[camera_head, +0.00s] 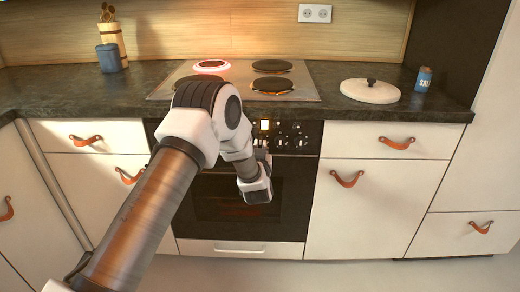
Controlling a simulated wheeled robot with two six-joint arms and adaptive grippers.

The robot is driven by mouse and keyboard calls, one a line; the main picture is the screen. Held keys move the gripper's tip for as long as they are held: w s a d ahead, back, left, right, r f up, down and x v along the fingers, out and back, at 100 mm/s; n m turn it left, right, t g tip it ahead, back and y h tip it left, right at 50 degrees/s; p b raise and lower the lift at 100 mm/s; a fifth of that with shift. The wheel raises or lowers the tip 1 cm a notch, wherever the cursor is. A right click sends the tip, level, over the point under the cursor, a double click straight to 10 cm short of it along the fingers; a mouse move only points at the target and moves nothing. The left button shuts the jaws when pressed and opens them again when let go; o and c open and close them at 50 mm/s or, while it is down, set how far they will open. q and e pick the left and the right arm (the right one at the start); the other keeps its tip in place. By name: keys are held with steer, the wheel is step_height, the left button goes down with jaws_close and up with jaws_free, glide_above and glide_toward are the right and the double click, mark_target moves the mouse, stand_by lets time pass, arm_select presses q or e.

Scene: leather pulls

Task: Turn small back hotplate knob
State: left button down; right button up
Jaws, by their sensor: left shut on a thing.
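The small back hotplate (211,66) at the back left of the cooktop glows red around its rim. The control panel with its dark knobs (298,141) is on the front of the stove, below the cooktop. My left gripper (262,150) is at this panel, just left of the knobs that show. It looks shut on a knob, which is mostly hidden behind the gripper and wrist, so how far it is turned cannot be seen. My right gripper is not in view.
The cooktop (312,92) has other dark plates. A white lid (370,91) and a blue can (423,79) stand on the counter at right. A blue jar (108,58) and a utensil holder (113,38) stand at left. Drawers with leather pulls flank the oven (290,200).

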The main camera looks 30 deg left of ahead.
arm_select(q)
steer(key=shift+n, duration=0.5)
steer(key=c, duration=1.2)
jaws_free()
steer(key=v, duration=1.2)
steer(key=shift+f, duration=0.1)
